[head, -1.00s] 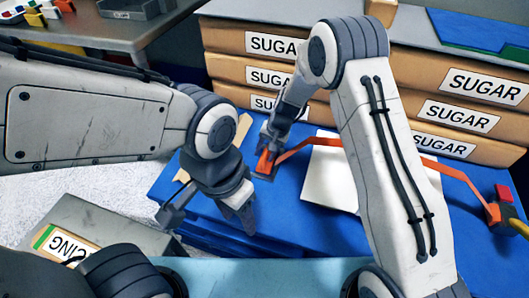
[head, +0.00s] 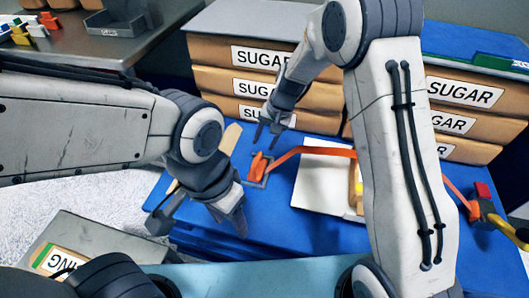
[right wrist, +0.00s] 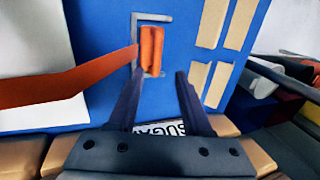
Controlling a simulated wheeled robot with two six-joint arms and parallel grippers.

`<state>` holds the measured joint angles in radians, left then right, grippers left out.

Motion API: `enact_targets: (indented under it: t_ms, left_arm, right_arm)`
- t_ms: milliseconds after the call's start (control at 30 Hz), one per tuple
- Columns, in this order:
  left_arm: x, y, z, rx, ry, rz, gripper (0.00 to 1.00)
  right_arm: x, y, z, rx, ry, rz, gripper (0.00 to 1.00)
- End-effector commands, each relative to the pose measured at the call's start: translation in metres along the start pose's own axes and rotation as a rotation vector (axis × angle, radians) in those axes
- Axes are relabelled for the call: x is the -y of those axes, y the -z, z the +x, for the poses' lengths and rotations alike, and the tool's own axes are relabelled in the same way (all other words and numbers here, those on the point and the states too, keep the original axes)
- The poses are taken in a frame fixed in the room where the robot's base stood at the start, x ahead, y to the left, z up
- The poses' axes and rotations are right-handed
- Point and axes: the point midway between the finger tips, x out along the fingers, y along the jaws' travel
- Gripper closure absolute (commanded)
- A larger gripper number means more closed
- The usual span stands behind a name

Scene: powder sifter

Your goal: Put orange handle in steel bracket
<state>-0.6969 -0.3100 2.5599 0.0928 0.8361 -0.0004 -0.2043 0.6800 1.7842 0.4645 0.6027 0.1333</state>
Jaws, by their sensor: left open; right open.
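The orange handle (head: 257,165) sits at the steel bracket (head: 265,180) on the blue table, with an orange strap (head: 315,150) running from it to the right. In the right wrist view the orange handle (right wrist: 151,48) lies within the grey outline of the bracket (right wrist: 152,17); I cannot tell how deep it sits. My right gripper (head: 270,132) is open and empty, just behind and above the handle, apart from it. Its two fingers (right wrist: 156,80) show spread in the right wrist view. My left gripper (head: 198,222) is open and empty over the table's front left edge.
Stacked sugar boxes (head: 263,87) stand behind the table. A white board (head: 312,188) lies right of the bracket, partly hidden by my right arm. A second orange end (head: 474,210) is at far right by a yellow tool (head: 505,228). A grey box (head: 90,240) stands front left.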

Motion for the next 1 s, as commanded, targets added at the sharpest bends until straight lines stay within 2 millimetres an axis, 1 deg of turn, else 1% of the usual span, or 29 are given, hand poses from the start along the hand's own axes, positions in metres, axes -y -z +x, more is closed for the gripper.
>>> enact_targets:
  t_ms: [67, 167, 200, 267, 300, 367, 400, 467, 500, 600, 700, 767, 867, 1000]
  left_arm:
    - [0.000, 0.000, -0.001, 0.000, 0.000, 0.000, 0.46]
    - [0.000, 0.000, -0.001, 0.000, 0.000, 0.000, 0.46]
    - [0.000, 0.000, -0.001, 0.000, 0.000, 0.000, 0.46]
    - [0.000, 0.000, 0.000, 0.000, 0.000, 0.000, 0.46]
    - [0.000, 0.000, 0.000, 0.000, 0.000, 0.000, 0.46]
    - [0.000, 0.000, 0.000, 0.000, 0.000, 0.000, 0.46]
    - [0.000, 0.000, 0.000, 0.000, 0.000, 0.000, 0.46]
    - [0.000, 0.000, 0.000, 0.000, 0.000, 0.000, 0.46]
    - [0.000, 0.000, 0.000, 0.000, 0.000, 0.000, 0.46]
    - [0.000, 0.000, 0.000, 0.000, 0.000, 0.000, 0.46]
    - [0.000, 0.000, 0.000, 0.000, 0.000, 0.000, 0.46]
    - [0.000, 0.000, 0.000, 0.000, 0.000, 0.000, 0.46]
    - [0.000, 0.000, 0.000, 0.000, 0.000, 0.000, 0.46]
    - [0.000, 0.000, 0.000, 0.000, 0.000, 0.000, 0.46]
  right_arm:
    - [0.007, -0.013, -0.013, 0.004, -0.003, -0.040, 0.51]
    - [0.019, -0.049, -0.039, 0.018, -0.018, -0.149, 0.51]
    - [0.023, -0.070, -0.052, 0.026, -0.026, -0.208, 0.51]
    - [0.025, -0.105, -0.072, 0.040, -0.044, -0.307, 0.51]
    - [0.023, -0.130, -0.085, 0.048, -0.056, -0.378, 0.51]
    - [0.016, -0.165, -0.103, 0.061, -0.076, -0.480, 0.51]
    - [0.009, -0.187, -0.113, 0.069, -0.089, -0.547, 0.51]
    - [-0.004, -0.217, -0.126, 0.078, -0.109, -0.642, 0.51]
    - [-0.013, -0.234, -0.133, 0.084, -0.121, -0.698, 0.51]
    - [-0.037, -0.266, -0.144, 0.094, -0.149, -0.816, 0.51]
    - [-0.056, -0.284, -0.150, 0.099, -0.167, -0.891, 0.51]
    - [-0.061, -0.291, -0.151, 0.101, -0.175, -0.918, 0.51]
    - [-0.066, -0.295, -0.151, 0.102, -0.181, -0.938, 0.51]
    - [-0.067, -0.295, -0.151, 0.103, -0.182, -0.938, 0.51]
